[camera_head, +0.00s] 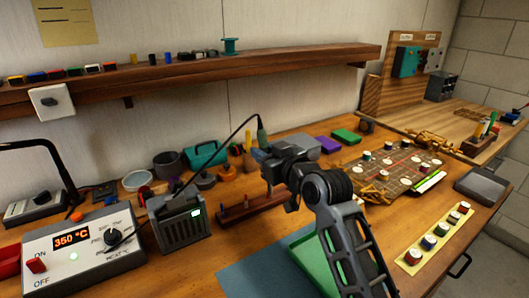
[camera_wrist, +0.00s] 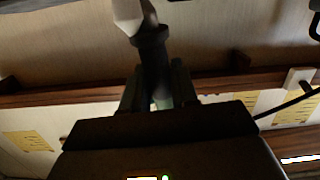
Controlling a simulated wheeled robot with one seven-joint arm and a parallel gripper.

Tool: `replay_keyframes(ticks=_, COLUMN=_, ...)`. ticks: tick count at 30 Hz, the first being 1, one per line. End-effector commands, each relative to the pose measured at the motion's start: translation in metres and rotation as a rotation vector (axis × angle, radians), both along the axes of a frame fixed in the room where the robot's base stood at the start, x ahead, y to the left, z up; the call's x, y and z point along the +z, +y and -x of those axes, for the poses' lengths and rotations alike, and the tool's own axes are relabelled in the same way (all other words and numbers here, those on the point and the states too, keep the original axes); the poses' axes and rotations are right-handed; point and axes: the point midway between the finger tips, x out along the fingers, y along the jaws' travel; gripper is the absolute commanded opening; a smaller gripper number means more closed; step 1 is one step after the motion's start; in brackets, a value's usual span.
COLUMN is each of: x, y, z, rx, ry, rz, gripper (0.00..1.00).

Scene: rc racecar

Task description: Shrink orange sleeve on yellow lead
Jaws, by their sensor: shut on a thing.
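My gripper (camera_head: 268,152) is raised over the middle of the bench and is shut on a dark green-grey hot-air tool (camera_head: 262,133). A black cable runs from the tool down to the left. In the wrist view my gripper (camera_wrist: 158,95) has its fingers around the tool's body (camera_wrist: 153,60), and a pale nozzle (camera_wrist: 128,14) points up and away. The heating station (camera_head: 85,254) at front left reads 350 °C, with a green light lit. A wiring board (camera_head: 375,180) with leads and round pieces lies at right. The orange sleeve and yellow lead are too small to make out.
A dark grey box (camera_head: 181,230) with a lit green display stands left of my arm. A green tray (camera_head: 305,252) lies partly behind my arm. A wooden shelf (camera_head: 190,68) runs along the wall above. A yellow strip (camera_head: 435,240) with several round pieces lies front right.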

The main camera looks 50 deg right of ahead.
Motion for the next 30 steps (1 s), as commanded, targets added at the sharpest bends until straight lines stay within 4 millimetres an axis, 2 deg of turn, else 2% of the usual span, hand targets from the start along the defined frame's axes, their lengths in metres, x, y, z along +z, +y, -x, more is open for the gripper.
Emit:
replay_keyframes(ticks=5, x=0.007, y=0.0, z=0.001, rx=0.0, ry=-0.001, rz=0.0, gripper=0.02)
replay_keyframes(ticks=30, x=0.065, y=0.002, z=0.008, rx=-0.001, ry=-0.003, rz=0.002, gripper=0.02)
